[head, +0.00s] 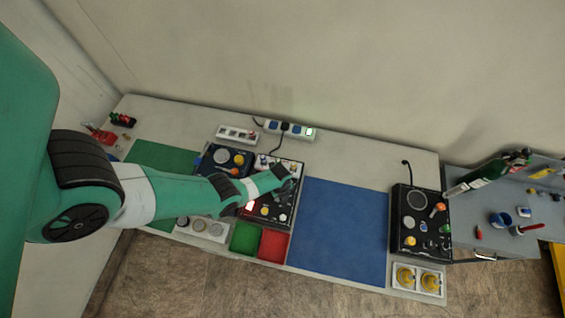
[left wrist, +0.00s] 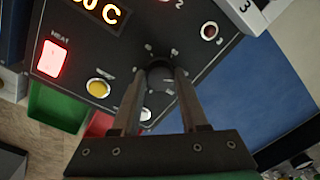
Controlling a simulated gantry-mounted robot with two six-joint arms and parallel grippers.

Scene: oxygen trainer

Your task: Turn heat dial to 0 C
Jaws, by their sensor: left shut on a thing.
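The black heat panel (head: 285,215) stands on the bench, partly hidden under my left arm in the head view. In the left wrist view my left gripper (left wrist: 158,85) is shut on a dark round dial (left wrist: 160,74), with one finger on each side of it. The dial's pointer mark cannot be made out. A lit display (left wrist: 95,12) shows orange digits ending in "0 C"; its top is cut off. A red switch (left wrist: 52,58) labelled HEAT glows. My right gripper is not in view.
A yellow button (left wrist: 98,88) and a small red lamp (left wrist: 209,31) sit near the dial. Green (head: 244,237) and red (head: 273,245) trays lie in front of the panel. A clear blue mat (head: 340,230) lies to its right, then another black panel (head: 420,222).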

